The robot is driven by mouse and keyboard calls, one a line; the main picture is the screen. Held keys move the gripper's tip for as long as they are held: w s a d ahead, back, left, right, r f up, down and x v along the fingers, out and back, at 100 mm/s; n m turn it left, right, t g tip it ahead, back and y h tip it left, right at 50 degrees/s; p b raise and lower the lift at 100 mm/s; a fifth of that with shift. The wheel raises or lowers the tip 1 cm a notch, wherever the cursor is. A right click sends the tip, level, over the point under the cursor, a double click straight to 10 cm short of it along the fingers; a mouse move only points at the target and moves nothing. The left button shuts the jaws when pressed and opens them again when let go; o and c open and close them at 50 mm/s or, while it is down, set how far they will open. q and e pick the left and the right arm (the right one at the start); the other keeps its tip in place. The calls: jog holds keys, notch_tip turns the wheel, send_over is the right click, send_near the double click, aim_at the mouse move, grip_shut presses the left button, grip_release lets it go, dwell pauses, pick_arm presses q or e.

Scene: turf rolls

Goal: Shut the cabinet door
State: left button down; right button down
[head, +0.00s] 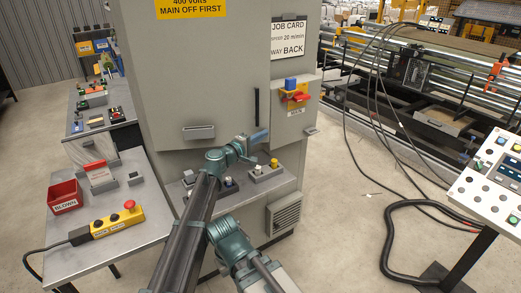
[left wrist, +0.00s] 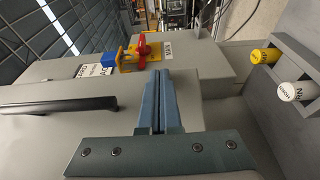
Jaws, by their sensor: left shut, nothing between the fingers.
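The grey cabinet's door (head: 200,90) stands upright in the middle of the head view, with a yellow warning label on it and a black bar handle (head: 257,107) near its right edge. The handle also shows at the left of the left wrist view (left wrist: 60,105). My left gripper (head: 260,136) is shut and empty, low at the door's right edge, just below the handle. Its blue fingers (left wrist: 160,88) point along the door face in the wrist view; whether they touch it I cannot tell. How far the door stands open is unclear. My right gripper is not in view.
A red and yellow main switch (head: 298,97) sits on the panel right of the door. A ledge below holds small buttons (head: 264,170). A side table at left holds a yellow button box (head: 118,221) and red bin (head: 65,197). A control console (head: 490,180) stands right.

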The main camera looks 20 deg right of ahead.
pick_arm(q)
jog(key=w+n+t+y, duration=0.3)
jog(key=w, duration=1.4)
jog(key=shift+w+a+t, duration=0.25)
jog(key=shift+t, duration=0.05)
